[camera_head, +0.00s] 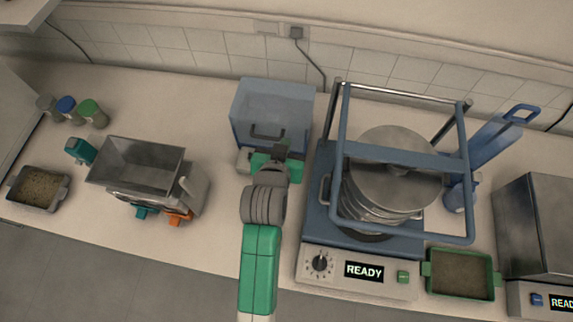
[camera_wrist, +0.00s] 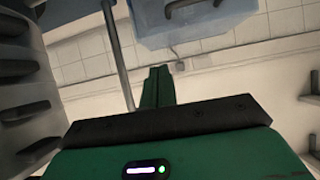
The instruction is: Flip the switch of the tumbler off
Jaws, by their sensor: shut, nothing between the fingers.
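No part is labelled as the tumbler, and I cannot tell which machine it is. A blue box (camera_head: 272,105) with a dark handle and pale base stands at the back; it also shows at the top of the wrist view (camera_wrist: 205,20). My gripper (camera_head: 283,148) is in front of the box and hides part of its base. Its green fingers are together and empty in the wrist view (camera_wrist: 158,86). To the right is a blue-framed machine (camera_head: 321,235) with stacked metal sieves, a dial (camera_head: 320,263), a lit READY display (camera_head: 364,271) and a green button (camera_head: 403,277). No switch's position is readable.
The blue frame (camera_head: 343,150) and its metal posts rise right of my gripper. A hopper machine (camera_head: 135,165) stands left, with bare counter between. A green-rimmed tray (camera_head: 462,292) and a grey machine (camera_head: 540,230) are right. A wall socket (camera_head: 296,33) is behind.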

